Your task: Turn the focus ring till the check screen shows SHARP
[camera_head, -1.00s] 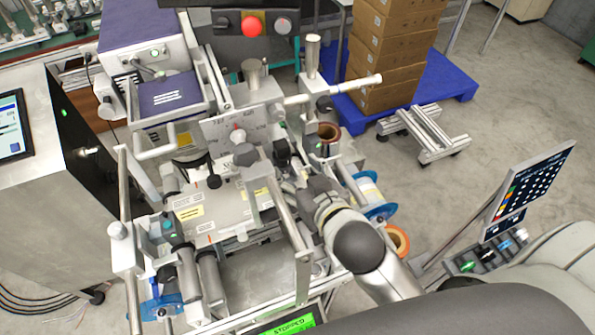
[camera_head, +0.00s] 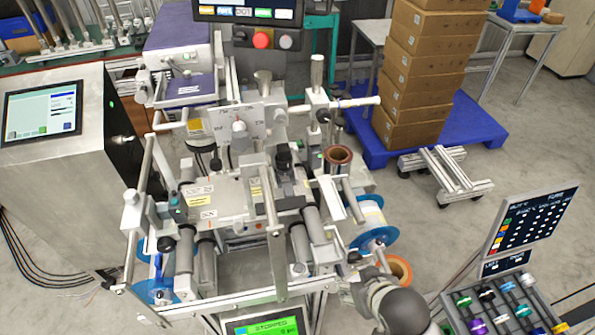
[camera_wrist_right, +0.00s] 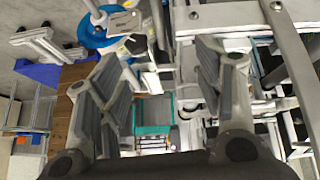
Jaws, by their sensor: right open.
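The machine (camera_head: 235,205) stands in the middle of the head view, with a pale plate carrying a knob (camera_head: 240,130) and a brown-lined ring (camera_head: 338,155) on its right side. I cannot tell which part is the focus ring. A green screen (camera_head: 272,326) at the bottom reads STOPPED; no screen legibly reads SHARP. My right gripper (camera_head: 358,288) is low at the machine's front right, partly hidden by its own wrist. In the right wrist view its fingers (camera_wrist_right: 160,78) are spread, with nothing seen between them. My left gripper is out of view.
Blue-flanged reels (camera_head: 377,240) and an orange roll (camera_head: 398,268) sit close to my right gripper. A rack of coloured handles (camera_head: 500,305) and a dark panel (camera_head: 530,220) stand at right. Stacked boxes (camera_head: 425,75) rest on a blue pallet (camera_head: 465,125).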

